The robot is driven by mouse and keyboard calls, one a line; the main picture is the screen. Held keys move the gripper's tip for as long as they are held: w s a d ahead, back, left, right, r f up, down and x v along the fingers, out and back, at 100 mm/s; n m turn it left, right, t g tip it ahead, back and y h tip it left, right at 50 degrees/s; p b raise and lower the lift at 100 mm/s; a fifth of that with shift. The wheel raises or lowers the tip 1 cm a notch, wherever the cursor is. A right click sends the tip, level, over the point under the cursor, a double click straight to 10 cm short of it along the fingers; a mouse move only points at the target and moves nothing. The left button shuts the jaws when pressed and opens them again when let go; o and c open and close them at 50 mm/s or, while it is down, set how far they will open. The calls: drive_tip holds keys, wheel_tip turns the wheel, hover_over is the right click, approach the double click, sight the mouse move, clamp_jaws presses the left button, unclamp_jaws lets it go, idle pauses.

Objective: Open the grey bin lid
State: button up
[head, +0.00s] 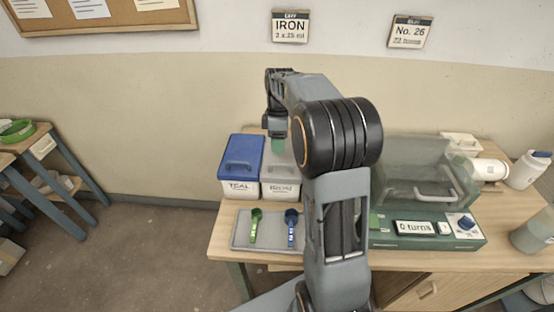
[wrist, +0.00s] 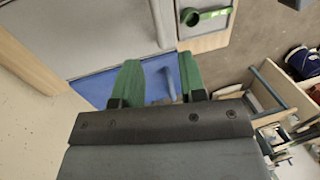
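The grey bin lid (head: 283,176) sits flat and shut on a white bin (head: 280,191), with a grey handle on top, just right of the blue-lidded bin. My gripper (head: 279,150) hangs pointing down over the back part of the grey lid and hides some of it. In the wrist view my gripper (wrist: 158,68) has its two green fingers apart, with nothing held between them. The grey lid (wrist: 105,30) fills the upper left there. The head view does not show clearly how high the fingertips are above the lid.
The blue lid (head: 241,151) is close on the left; its blue handle (wrist: 171,84) shows between my fingers in the wrist view. A grey tray (head: 271,239) with a green scoop (head: 255,226) and a blue scoop (head: 291,226) lies in front. A green machine (head: 425,228) stands right.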

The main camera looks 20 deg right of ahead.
sight(278, 158)
drive_tip(key=shift+s+a+f, duration=0.1)
drive_tip(key=shift+s+f, duration=0.05)
drive_tip(key=shift+f, duration=0.8)
drive_tip(key=shift+s+a+f, duration=0.15)
drive_tip(key=shift+s+f, duration=0.05)
drive_tip(key=shift+f, duration=0.75)
drive_tip(key=shift+s+a+f, duration=0.1)
drive_tip(key=shift+s+f, duration=0.05)
drive_tip(key=shift+f, duration=0.8)
clamp_jaws()
